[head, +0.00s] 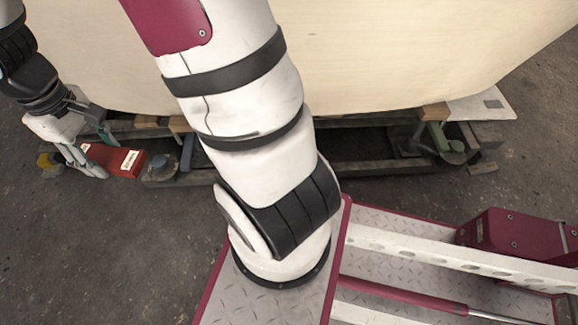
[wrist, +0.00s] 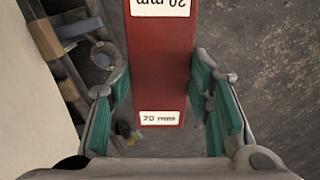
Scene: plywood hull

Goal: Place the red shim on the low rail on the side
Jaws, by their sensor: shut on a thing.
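The red shim (head: 118,160) is a flat block with white labels, at the left of the head view. In the wrist view the red shim (wrist: 160,70) runs lengthwise between the teal finger pads, with "20 mm" on its near label. My gripper (head: 97,160) is shut on it and holds it over the left end of the low rail area. My gripper (wrist: 162,92) hides little of the shim in the wrist view. The low rail (head: 350,169) is a dark timber along the floor under the hull's edge. I cannot tell whether shim and rail touch.
The pale plywood hull (head: 400,50) hangs over the rails. A green clamp-like part (head: 442,138) and a round grey piece (head: 455,152) stand at the right end of the rail. Bare concrete floor (head: 120,250) lies in front.

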